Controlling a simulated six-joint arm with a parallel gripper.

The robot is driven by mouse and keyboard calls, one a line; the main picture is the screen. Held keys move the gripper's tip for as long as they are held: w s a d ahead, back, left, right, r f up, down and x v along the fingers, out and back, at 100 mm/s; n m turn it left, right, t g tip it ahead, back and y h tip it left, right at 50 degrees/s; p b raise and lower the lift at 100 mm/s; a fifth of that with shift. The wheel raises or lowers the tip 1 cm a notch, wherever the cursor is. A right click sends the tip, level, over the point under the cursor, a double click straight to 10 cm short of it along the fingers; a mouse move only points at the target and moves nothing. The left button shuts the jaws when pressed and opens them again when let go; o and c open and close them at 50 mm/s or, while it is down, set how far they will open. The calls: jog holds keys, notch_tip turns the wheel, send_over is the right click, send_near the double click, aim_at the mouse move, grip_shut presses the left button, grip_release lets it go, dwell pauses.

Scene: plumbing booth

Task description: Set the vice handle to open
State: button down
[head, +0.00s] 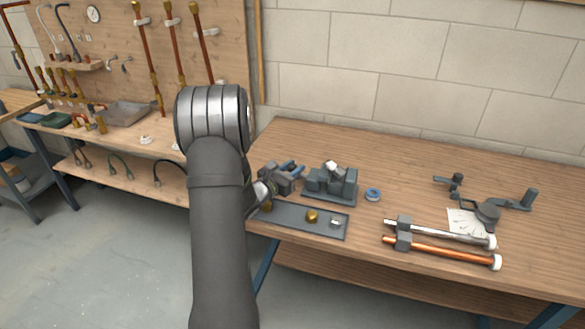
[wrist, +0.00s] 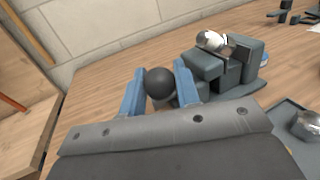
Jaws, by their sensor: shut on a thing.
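The grey vice (head: 345,187) stands on the wooden workbench, with a shiny silver piece (head: 333,168) between its jaws. In the wrist view the vice (wrist: 235,62) is just right of my gripper, with the silver piece (wrist: 212,40) on top. My gripper (wrist: 157,84) has blue fingers on either side of a dark round knob (wrist: 160,83), the end of the vice handle, and is shut on it. The rest of the handle is mostly hidden by the knob and fingers. In the head view my gripper (head: 290,169) is at the vice's left side; the knob cannot be made out there.
A grey tray (head: 285,217) with small brass and silver fittings lies in front of the vice. A blue ring (head: 373,194) lies to its right. A silver pipe (head: 450,233) and a copper pipe (head: 450,252) lie farther right. The bench behind the vice is clear.

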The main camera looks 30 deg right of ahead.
jog(key=shift+s+d+f, duration=0.2)
jog(key=shift+s+d, duration=0.15)
jog(key=shift+s, duration=0.15)
jog(key=c, duration=1.1)
grip_release()
jog(key=shift+c, duration=0.2)
jog(key=shift+w+a+r, duration=0.1)
jog(key=shift+w+r, duration=0.05)
jog(key=shift+a, duration=0.1)
jog(key=v, duration=1.7)
jog(key=x, duration=1.7)
